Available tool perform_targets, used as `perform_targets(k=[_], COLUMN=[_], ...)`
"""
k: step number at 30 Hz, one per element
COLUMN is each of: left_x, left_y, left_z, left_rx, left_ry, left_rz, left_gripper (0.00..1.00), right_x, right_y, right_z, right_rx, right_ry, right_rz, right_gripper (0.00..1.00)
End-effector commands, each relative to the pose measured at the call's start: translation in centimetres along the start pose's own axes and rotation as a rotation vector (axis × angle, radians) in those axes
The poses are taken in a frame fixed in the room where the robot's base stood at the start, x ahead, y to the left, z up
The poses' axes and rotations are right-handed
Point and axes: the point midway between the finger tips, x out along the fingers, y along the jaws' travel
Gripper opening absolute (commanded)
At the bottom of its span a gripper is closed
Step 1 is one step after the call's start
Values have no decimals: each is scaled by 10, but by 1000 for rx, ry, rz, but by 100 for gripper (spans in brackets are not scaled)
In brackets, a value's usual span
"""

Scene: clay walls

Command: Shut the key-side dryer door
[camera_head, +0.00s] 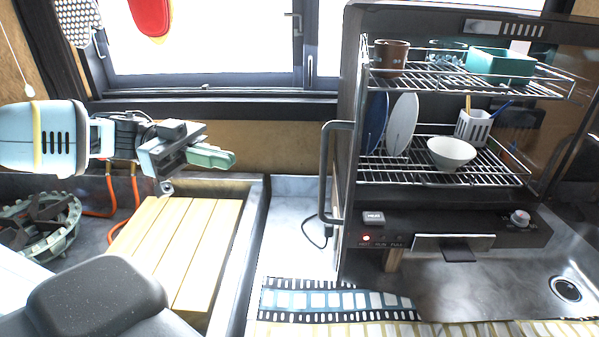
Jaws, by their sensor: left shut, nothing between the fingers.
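The dish dryer (445,232) stands at the right with its front open, showing two wire racks of dishes. On that key side, a dark door (347,150) seems to stand open, seen almost edge-on. Its bar handle (327,175) sticks out to the left. My left gripper (228,159) is shut and empty, pointing right, clearly apart to the left of the handle. My right gripper is not in view.
A slatted wooden board (180,245) lies below my left gripper, beside a burner (40,228). A film-strip-patterned mat (335,300) lies in front of the dryer. A sink drain (566,289) is at the lower right. The space between gripper and handle looks clear.

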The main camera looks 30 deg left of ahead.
Motion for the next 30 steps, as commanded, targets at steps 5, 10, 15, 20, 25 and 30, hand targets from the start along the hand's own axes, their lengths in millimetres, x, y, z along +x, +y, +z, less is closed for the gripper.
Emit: perform_targets(k=[5, 10, 15, 20, 25, 30], left_x=[28, 60, 86, 105, 120, 129], left_y=[0, 0, -1, -1, -1, -1], left_z=[2, 4, 5, 5, 4, 2], left_rx=[-3, -6, -7, -7, -5, -2], left_ry=[3, 1, -1, -1, -2, -1], left_rz=[5, 4, 3, 2, 0, -1], left_gripper=[0, 0, 0, 0, 0, 0], right_x=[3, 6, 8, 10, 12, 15], right_y=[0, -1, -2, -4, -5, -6], right_z=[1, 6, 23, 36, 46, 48], right_rx=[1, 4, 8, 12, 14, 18], right_ry=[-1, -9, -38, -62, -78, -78], right_rz=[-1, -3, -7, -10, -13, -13], right_gripper=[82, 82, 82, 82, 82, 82])
